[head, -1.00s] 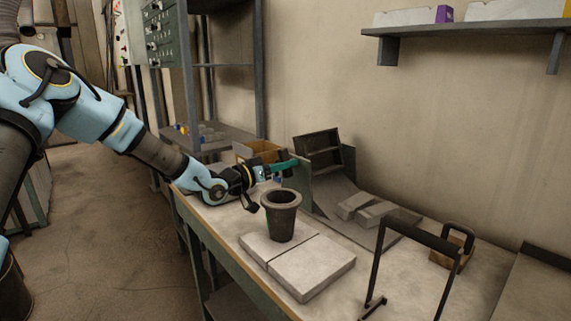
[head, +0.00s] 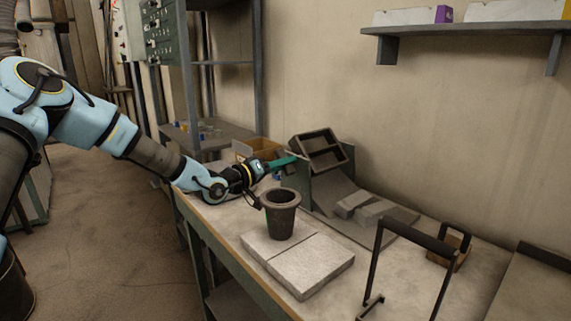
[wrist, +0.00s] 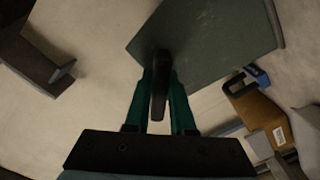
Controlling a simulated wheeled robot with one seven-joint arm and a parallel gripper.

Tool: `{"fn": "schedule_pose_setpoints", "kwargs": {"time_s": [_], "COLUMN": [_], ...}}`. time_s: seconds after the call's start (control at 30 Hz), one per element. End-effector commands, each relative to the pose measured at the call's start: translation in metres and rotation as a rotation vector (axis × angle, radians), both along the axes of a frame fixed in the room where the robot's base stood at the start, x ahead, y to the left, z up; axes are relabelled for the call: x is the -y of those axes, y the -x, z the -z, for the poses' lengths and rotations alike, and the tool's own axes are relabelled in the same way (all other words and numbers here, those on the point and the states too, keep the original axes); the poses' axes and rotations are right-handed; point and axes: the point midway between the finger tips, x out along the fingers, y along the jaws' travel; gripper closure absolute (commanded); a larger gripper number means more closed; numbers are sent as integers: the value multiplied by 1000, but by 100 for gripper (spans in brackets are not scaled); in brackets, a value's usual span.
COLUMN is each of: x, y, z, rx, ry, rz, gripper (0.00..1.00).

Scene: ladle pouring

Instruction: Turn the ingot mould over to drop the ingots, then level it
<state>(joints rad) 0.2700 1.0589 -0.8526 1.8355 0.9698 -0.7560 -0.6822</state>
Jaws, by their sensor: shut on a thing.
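The ingot mould (head: 320,152) is a dark box with two open compartments, held above a sloped chute beside a green side plate (head: 325,188). It is tilted, its open face partly towards the head camera, and the compartments look empty. Grey ingots (head: 372,212) lie at the foot of the chute. My gripper (head: 293,160) is at the mould's left side. In the wrist view its green fingers (wrist: 158,90) are shut on a dark handle (wrist: 158,98) in front of the green plate. The mould itself is not clear in that view.
A dark crucible (head: 281,215) stands on pale slabs (head: 310,265) just in front of my gripper. A black-handled frame (head: 415,235) stands at the front right. A cardboard box (head: 250,150) sits behind my gripper. A shelf (head: 470,30) is high on the wall.

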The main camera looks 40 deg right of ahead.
Motion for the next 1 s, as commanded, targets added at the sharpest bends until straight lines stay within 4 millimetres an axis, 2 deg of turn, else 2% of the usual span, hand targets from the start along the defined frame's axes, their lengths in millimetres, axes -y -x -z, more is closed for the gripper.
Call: {"fn": "schedule_pose_setpoints", "kwargs": {"time_s": [0.23, 0.27, 0.53, 0.83, 1.0], "x": [-1, -1, 0, -4, -26], "y": [0, 0, 0, -1, -3], "z": [2, 2, 1, 1, 3], "rx": [-1, 0, 0, 1, 2], "ry": [-4, -4, -1, -1, -2], "rz": [-1, -1, 0, -1, -2], "gripper": [100, 76, 48, 48, 48]}}
